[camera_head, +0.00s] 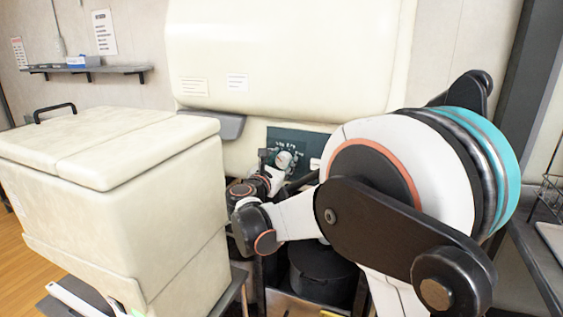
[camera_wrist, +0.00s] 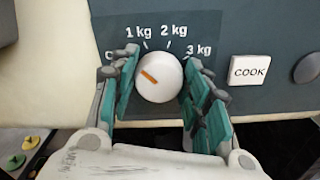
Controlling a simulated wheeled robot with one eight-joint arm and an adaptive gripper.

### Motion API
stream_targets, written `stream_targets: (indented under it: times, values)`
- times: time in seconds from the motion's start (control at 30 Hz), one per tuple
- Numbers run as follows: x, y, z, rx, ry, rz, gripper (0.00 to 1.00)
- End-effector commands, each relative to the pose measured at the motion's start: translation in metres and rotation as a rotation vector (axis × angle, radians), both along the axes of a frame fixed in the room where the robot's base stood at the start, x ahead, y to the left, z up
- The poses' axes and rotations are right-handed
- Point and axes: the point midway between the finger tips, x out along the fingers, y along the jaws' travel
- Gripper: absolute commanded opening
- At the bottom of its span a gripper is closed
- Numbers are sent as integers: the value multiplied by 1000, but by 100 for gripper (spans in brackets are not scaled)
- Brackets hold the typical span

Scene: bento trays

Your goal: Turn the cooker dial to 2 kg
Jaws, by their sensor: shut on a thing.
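The cooker dial (camera_wrist: 165,88) is a round white knob with an orange mark on a dark green panel. In the wrist view its mark points left and slightly up, toward the partly hidden label at the far left of the scale. The "2 kg" label (camera_wrist: 174,30) is above the dial, slightly right of its middle. My gripper (camera_wrist: 159,75) is shut on the dial, with one green-padded finger on its left and one on its right. In the head view the dial (camera_head: 284,158) is small and partly covered by my gripper.
Right of the dial are a white COOK button (camera_wrist: 249,70) and a dark round button (camera_wrist: 308,68). A large cream cooker body (camera_head: 290,60) hangs above the panel (camera_head: 300,140). A cream lidded box (camera_head: 110,210) stands close on the left.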

Motion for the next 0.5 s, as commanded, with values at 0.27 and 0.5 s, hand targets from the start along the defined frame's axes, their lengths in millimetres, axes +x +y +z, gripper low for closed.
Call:
stream_targets:
  times: [0.27, 0.5]
  values:
    - [0, -1, 0, 245, -89, 1, 20]
    - [-1, -2, -1, 461, -167, 0, 20]
